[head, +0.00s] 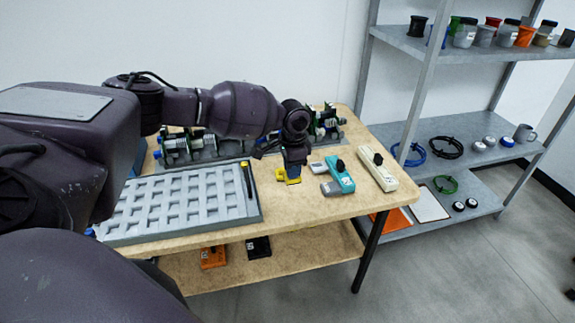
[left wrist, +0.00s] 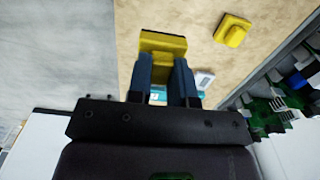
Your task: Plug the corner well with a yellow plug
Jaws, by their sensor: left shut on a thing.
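My left gripper (head: 291,172) is above the right part of the table, to the right of the grey tray. It is shut on a yellow plug (left wrist: 163,43), held between the fingertips in the left wrist view. A second yellow plug (left wrist: 232,30) lies on the table close by; it also shows in the head view (head: 279,174). The grey tray (head: 256,211) has a grid of square wells, which look empty where visible. My arm hides its left side, including a corner. My right gripper is not in view.
A teal device (head: 341,176) and a cream device (head: 378,169) lie right of the gripper. A dark, yellow-tipped stick (head: 247,180) lies on the tray's right edge. Green-and-grey assemblies (head: 186,148) stand along the back. A shelf rack (head: 420,90) stands to the right.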

